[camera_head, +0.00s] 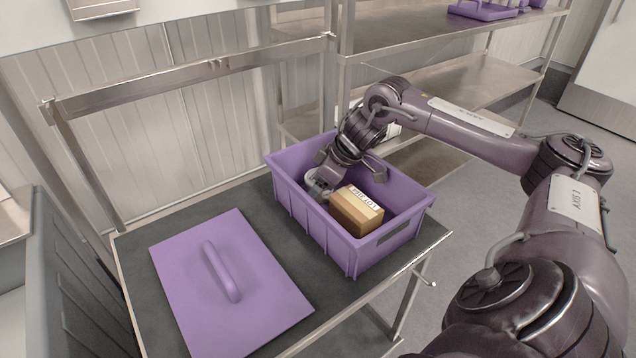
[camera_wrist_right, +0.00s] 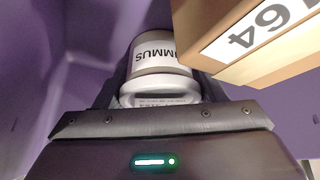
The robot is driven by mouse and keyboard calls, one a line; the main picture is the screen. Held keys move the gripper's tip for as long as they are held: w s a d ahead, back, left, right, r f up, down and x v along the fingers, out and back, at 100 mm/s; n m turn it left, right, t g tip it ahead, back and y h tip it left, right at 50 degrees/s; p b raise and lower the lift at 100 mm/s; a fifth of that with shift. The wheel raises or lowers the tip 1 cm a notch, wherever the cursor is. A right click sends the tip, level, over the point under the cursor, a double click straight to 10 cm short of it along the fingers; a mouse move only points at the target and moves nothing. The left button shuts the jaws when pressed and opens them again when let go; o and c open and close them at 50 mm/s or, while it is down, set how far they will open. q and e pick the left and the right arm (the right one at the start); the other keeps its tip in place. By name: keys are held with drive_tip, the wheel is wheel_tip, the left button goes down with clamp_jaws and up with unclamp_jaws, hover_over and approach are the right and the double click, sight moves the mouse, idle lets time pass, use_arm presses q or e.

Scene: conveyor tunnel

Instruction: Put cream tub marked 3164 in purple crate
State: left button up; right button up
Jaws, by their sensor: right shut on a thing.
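The purple crate (camera_head: 305,222) stands open on the dark table; its inner wall also fills the sides of the right wrist view (camera_wrist_right: 50,65). My right gripper (camera_head: 322,180) reaches down inside the crate, near its left end. In the right wrist view the gripper (camera_wrist_right: 160,108) is shut on a cream tub (camera_wrist_right: 153,58) with a white label reading "UMMUS" upside down. Small print on its pale rim is hard to read. Only a pale part of the tub (camera_head: 317,190) shows in the head view. My left gripper is not in view.
A brown box (camera_head: 356,211) with a white label lies in the crate, close right of the tub; its label (camera_wrist_right: 262,25) ends in "64". A purple lid (camera_head: 190,275) with a handle lies flat on the table (camera_head: 135,255). Steel shelves (camera_head: 440,75) stand behind.

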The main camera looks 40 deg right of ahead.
drive_tip(key=o, duration=1.4)
drive_tip(key=shift+f, duration=0.1)
drive_tip(key=shift+d+r, duration=0.1)
drive_tip(key=shift+r, duration=0.15)
drive_tip(key=b+v, duration=0.1)
drive_tip(key=v, duration=1.1)
